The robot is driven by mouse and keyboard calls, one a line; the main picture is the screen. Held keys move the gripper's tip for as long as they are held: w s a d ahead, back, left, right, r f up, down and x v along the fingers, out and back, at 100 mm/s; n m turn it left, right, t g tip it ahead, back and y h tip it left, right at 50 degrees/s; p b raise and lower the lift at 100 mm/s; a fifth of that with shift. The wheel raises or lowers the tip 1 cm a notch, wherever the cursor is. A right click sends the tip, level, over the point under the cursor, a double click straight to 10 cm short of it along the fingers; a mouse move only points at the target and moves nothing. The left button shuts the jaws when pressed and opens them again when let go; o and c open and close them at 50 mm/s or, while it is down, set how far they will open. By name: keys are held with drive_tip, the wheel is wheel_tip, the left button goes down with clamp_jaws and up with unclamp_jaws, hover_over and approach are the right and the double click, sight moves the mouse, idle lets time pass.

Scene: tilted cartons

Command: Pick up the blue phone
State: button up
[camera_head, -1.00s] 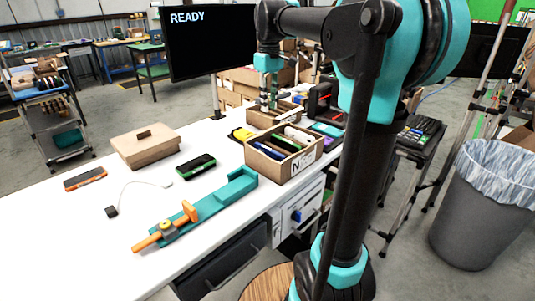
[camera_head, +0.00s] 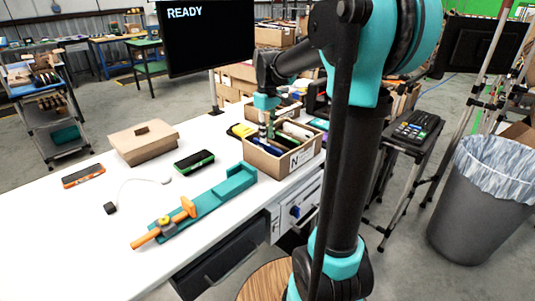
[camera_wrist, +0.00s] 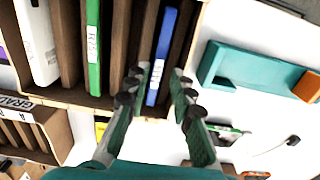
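The blue phone (camera_wrist: 163,50) stands on edge in a slot of the front carton (camera_head: 294,164), between brown dividers. My gripper (camera_wrist: 160,80) is open in the wrist view, with one finger on each side of the blue phone's lower end. Both fingertips look apart from the phone; whether they reach down beside it I cannot tell.
A green phone (camera_wrist: 93,45) and a white one (camera_wrist: 37,40) share the carton. A second carton (camera_wrist: 50,130) adjoins it. A teal holder (camera_head: 215,200), a dark phone (camera_head: 194,161) and a closed box (camera_head: 143,143) lie on the white table. A monitor (camera_head: 208,40) stands behind.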

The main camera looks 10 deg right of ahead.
sight(267, 144)
drive_tip(key=shift+w+f, duration=0.1)
drive_tip(key=shift+f, duration=1.8)
drive_tip(key=shift+c, duration=0.6)
clamp_jaws()
drive_tip(key=shift+r, duration=0.15)
